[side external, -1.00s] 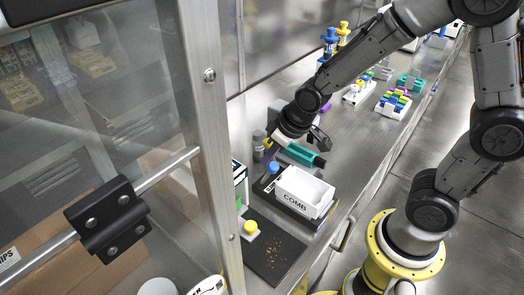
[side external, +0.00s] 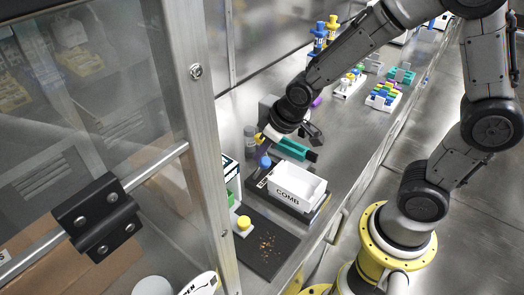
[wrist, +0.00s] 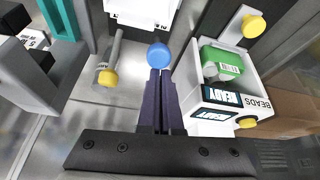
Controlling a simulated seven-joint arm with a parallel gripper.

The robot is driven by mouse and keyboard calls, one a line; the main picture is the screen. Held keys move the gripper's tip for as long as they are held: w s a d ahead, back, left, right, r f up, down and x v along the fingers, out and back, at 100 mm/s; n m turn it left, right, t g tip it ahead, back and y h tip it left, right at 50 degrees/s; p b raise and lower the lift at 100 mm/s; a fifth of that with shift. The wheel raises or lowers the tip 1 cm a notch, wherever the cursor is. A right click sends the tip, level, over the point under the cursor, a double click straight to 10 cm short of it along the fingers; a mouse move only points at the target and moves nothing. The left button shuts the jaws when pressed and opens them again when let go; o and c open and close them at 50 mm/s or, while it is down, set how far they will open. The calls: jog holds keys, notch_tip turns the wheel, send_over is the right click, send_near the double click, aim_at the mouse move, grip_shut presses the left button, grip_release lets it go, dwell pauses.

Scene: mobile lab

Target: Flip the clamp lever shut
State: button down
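My gripper (wrist: 160,75) has dark purple fingers held together, the tips close to a round blue knob (wrist: 158,55) in the wrist view. The knob lies just beyond them; contact is unclear, and whatever it sits on is hidden. In the side view the blue knob (side external: 264,161) is left of the white COMB tray (side external: 300,185), under my wrist. A grey rod with a yellow end (wrist: 108,77) lies left of the fingers in the wrist view. I cannot tell for certain which of these is the clamp lever, or its angle.
A white BEADS box (wrist: 240,97) with a green-labelled container stands right of the fingers. A yellow knob on a white base (side external: 243,223) stands by a dark mat (side external: 265,250). A teal piece (side external: 292,148) lies behind the tray. The metal post (side external: 196,120) stands left.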

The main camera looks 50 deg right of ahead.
jog(key=v, duration=0.9)
jog(key=shift+a+r, duration=0.3)
jog(key=shift+r, duration=0.05)
jog(key=shift+s, duration=0.1)
